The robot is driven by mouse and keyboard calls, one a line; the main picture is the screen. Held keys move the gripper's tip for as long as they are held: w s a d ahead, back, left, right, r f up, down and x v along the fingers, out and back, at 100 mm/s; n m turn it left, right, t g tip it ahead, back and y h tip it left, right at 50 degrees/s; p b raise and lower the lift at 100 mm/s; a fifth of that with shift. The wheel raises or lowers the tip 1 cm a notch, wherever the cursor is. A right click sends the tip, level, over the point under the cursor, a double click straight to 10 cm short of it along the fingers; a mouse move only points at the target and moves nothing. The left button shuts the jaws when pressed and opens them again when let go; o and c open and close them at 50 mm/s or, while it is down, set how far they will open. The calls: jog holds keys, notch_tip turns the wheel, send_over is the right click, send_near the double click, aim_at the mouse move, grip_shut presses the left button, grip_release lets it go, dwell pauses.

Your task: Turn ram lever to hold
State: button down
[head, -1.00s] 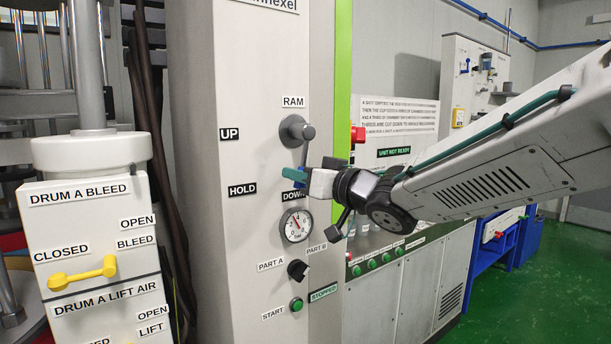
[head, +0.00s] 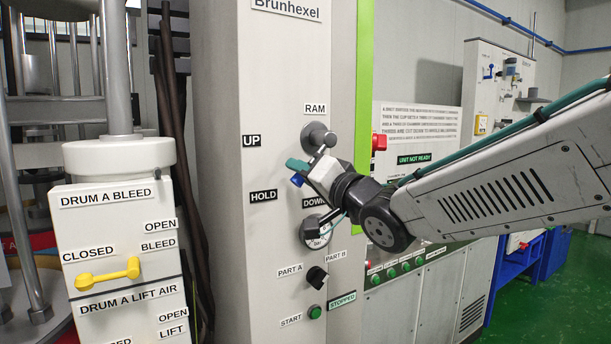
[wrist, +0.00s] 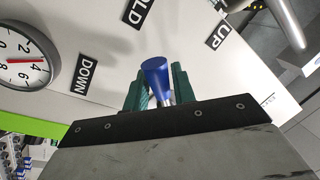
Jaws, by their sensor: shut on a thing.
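The ram lever's grey hub (head: 314,134) sits on the tall grey panel under the RAM label (head: 315,108). Its blue knob (head: 297,180) hangs down and left of the hub, between the HOLD label (head: 263,196) and the DOWN label (head: 313,203). My gripper (head: 299,167) is shut on the lever near its blue end. In the wrist view the blue knob (wrist: 155,66) stands between the teal fingers of my gripper (wrist: 157,90). My gripper hides part of the lever's shaft in the head view.
A dial gauge (head: 312,232) is just below the lever, partly covered by my wrist. A black part selector (head: 317,276) and a green start button (head: 315,311) are lower. A red part (head: 379,142) juts out right of the panel. A yellow bleed lever (head: 108,273) is at left.

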dwell(0.4)
jog(key=c, duration=1.2)
grip_release()
jog(key=v, duration=0.7)
jog(key=shift+s+d, duration=0.25)
jog(key=shift+s, duration=0.1)
